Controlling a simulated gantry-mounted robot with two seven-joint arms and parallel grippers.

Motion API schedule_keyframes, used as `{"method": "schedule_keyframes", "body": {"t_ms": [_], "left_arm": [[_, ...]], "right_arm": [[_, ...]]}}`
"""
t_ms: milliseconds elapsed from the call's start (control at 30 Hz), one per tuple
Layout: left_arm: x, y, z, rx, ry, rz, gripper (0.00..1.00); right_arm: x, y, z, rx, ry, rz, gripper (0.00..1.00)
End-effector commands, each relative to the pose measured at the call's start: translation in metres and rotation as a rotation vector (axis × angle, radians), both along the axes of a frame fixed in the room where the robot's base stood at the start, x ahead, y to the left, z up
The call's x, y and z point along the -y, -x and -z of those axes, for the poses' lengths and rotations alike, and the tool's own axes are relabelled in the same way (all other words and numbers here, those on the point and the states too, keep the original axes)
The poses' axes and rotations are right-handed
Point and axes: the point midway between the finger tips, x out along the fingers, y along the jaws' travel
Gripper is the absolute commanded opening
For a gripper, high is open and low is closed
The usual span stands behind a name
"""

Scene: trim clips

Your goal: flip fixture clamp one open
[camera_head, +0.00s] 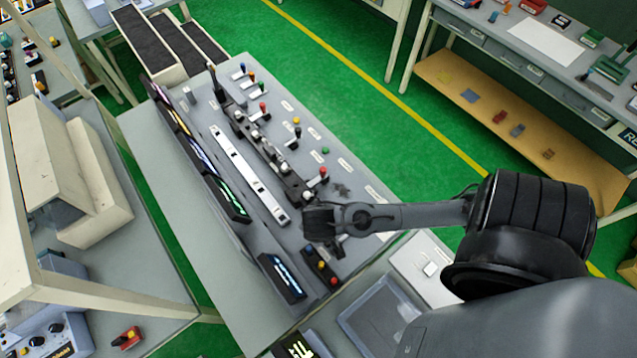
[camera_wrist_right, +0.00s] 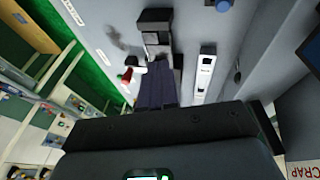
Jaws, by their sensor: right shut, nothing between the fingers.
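The long dark fixture rail (camera_head: 262,146) lies along the grey bench panel in the head view, with several small pale clamp parts along it. At its far end a dark lever (camera_head: 214,80) stands up. I cannot tell which clamp is number one. My right gripper (camera_head: 322,224) is shut and empty at the near end of the rail, over the panel. I cannot tell whether it touches anything. In the right wrist view the gripper (camera_wrist_right: 156,48) points at the grey panel. The near end of the rail is partly hidden by the gripper. My left gripper is not in view.
A pale strip (camera_head: 250,174) runs beside the rail. Several coloured-knob levers stand on its other side, including a red one (camera_head: 323,173) close to my gripper. A button box (camera_head: 320,265) sits in front. Lit displays (camera_head: 232,201) line the panel's left edge.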

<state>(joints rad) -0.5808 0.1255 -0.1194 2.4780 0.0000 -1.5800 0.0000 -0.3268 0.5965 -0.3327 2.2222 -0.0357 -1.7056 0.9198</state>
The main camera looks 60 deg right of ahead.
Motion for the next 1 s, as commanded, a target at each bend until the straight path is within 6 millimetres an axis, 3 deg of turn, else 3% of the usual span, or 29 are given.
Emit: {"method": "schedule_keyframes", "body": {"t_ms": [33, 300, 500, 1000], "left_arm": [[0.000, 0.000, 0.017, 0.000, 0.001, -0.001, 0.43], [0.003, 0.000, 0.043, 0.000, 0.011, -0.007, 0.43], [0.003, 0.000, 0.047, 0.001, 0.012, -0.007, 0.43], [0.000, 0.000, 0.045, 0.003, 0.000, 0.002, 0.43]], "right_arm": [[0.015, -0.011, 0.012, 0.013, 0.051, -0.019, 0.00], [0.058, -0.050, 0.010, 0.072, 0.198, -0.074, 0.00], [0.063, -0.061, 0.003, 0.097, 0.211, -0.075, 0.00], [0.066, -0.063, 0.008, 0.096, 0.211, -0.074, 0.00]]}}
